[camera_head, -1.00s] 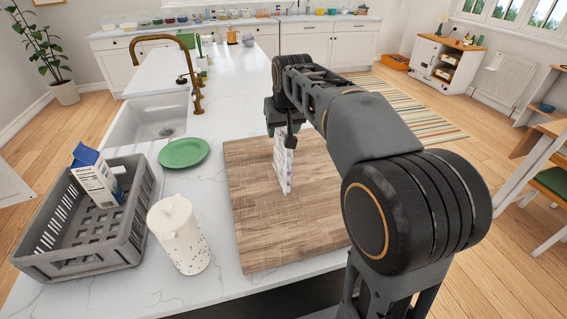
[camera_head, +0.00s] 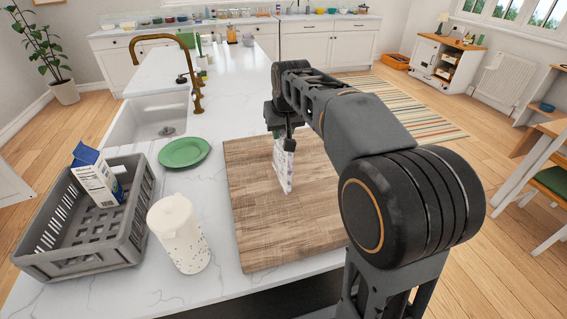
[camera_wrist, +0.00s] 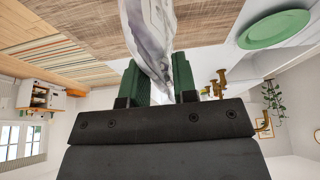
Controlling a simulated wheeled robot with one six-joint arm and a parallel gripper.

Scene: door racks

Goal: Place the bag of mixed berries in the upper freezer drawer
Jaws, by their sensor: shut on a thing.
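The bag of mixed berries (camera_head: 284,165) is a pale, patterned packet hanging upright above the wooden board in the head view. My gripper (camera_head: 282,132) is shut on its upper end, and the arm partly hides the grip. In the wrist view the bag (camera_wrist: 152,30) stands between the green fingers of my gripper (camera_wrist: 160,80), with its print not readable. I cannot tell whether the bag's lower end touches the board. The upper freezer drawer is not in view.
The wooden board (camera_head: 262,225) lies on the white counter. A green plate (camera_head: 184,152), a white speckled jug (camera_head: 179,235) and a grey crate (camera_head: 70,245) holding a milk carton (camera_head: 97,178) stand to its left. A sink with a brass tap (camera_head: 190,60) lies beyond.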

